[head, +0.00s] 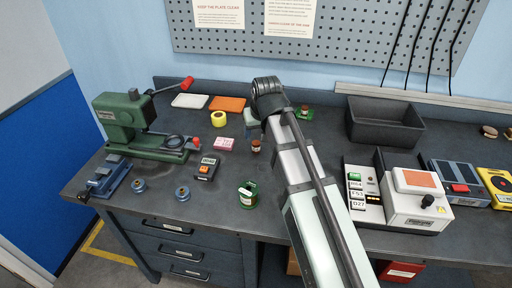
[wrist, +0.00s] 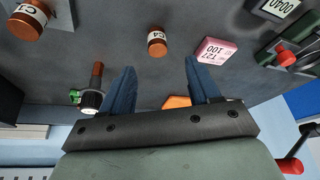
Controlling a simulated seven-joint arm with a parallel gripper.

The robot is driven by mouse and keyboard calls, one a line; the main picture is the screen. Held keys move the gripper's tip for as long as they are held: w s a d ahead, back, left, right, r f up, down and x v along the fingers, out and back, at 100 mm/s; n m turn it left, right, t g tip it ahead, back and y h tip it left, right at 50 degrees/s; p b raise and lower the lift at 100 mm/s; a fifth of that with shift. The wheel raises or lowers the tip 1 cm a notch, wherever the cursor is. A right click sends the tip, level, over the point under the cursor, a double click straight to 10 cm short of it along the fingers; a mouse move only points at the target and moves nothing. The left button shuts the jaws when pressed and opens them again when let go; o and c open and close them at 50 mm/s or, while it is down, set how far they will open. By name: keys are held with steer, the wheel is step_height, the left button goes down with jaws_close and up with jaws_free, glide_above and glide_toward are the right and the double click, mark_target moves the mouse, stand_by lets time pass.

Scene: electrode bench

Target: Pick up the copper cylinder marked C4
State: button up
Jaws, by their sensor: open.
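The copper cylinder marked C4 (wrist: 157,44) stands on the dark bench in the wrist view, its white label facing the camera. It lies beyond the fingertips, roughly in line with the gap between them. My gripper (wrist: 157,66) is open, with two blue fingers apart and nothing between them. In the head view a small copper cylinder (head: 256,146) stands just below my wrist, likely the same one; its label is too small to read. A larger copper cylinder (wrist: 28,20) with a label starting with C is at the wrist view's top left corner.
A pink block (wrist: 216,51) stands close to C4, and also shows in the head view (head: 224,144). A copper piece with a green part (wrist: 92,90) is left of the fingers. A black bin (head: 384,121) stands at the back right. My arm hides part of the bench.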

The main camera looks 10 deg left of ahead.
mark_target(256, 143)
steer(key=shift+x, duration=4.3)
steer(key=shift+w+d, duration=0.1)
steer(key=shift+d, duration=0.05)
jaws_close()
